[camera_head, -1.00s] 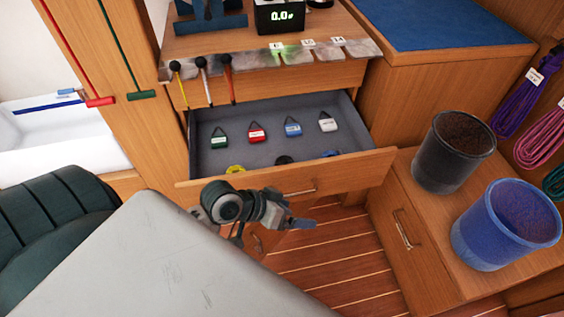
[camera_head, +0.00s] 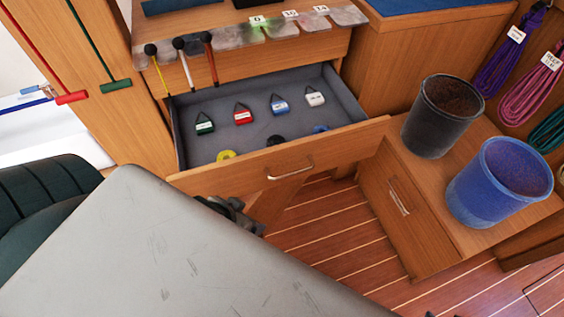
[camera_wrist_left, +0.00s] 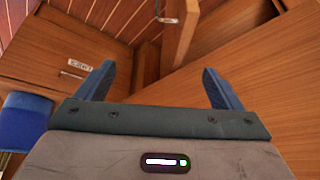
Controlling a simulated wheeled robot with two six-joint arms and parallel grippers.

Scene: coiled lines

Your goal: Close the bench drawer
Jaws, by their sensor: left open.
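The bench drawer (camera_head: 345,147) is pulled open in the head view, with its metal handle (camera_head: 290,170) on the wooden front. Several small tagged pieces in green, red, blue and white lie on its grey lining. My left gripper (camera_wrist_left: 160,86) is open, with two blue fingers apart and nothing between them. In the left wrist view a wooden panel edge (camera_wrist_left: 180,32) with a metal handle stands beyond the fingers. My right gripper is not in view.
A black bin (camera_head: 440,118) and a blue bin (camera_head: 500,185) stand on a low wooden cabinet (camera_head: 420,220) right of the drawer. The plank floor (camera_head: 340,235) below is clear.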

